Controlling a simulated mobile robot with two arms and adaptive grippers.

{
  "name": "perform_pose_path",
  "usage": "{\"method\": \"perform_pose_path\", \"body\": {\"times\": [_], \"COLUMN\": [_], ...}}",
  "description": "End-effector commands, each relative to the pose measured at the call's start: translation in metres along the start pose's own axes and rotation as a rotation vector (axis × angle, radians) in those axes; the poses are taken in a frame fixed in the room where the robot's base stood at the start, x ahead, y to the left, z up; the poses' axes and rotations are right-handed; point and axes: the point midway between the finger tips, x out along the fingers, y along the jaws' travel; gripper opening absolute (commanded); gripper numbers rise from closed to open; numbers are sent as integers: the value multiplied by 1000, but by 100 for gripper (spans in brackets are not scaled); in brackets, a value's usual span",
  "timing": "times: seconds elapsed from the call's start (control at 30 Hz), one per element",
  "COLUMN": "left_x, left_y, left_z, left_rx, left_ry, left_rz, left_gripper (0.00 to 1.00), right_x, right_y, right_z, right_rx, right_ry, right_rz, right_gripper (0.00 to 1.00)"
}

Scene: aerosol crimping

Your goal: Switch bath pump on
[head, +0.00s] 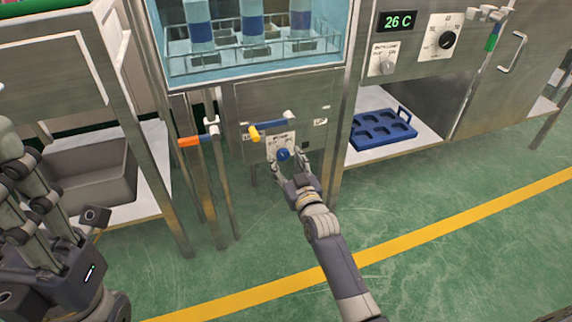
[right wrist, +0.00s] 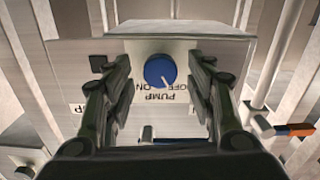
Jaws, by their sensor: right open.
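The pump switch is a round blue knob (head: 283,154) on a white plate, on the metal panel under the water bath. In the right wrist view the blue knob (right wrist: 160,71) has a white pointer line toward its lower right, and the plate reads PUMP, OFF and ON upside down. My right gripper (head: 291,166) is at the panel, with its open fingers on either side of the knob. In the right wrist view the fingers (right wrist: 160,85) stand apart from the knob, with gaps at both sides.
A blue tray (head: 382,131) lies on the right shelf. A grey bin (head: 90,172) stands at left.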

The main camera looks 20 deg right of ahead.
Motion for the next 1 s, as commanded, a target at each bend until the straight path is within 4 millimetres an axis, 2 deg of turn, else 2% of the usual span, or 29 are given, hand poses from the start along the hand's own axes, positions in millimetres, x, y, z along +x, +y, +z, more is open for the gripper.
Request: {"method": "perform_pose_path", "body": {"times": [0.4, 0.6, 1.0], "left_x": [2, 2, 6], "left_y": [0, 0, 0], "left_z": [0, 0, -2], "left_rx": [1, 1, 0], "left_ry": [8, 7, 14], "left_rz": [4, 4, 2], "left_gripper": [40, 40, 40], "right_x": [7, 6, 6], "right_y": [0, 0, 0], "right_z": [0, 0, -2], "right_rx": [0, 0, 41], "right_ry": [-1, -1, -2], "right_rz": [0, 0, 0], "right_gripper": [51, 7, 6]}}
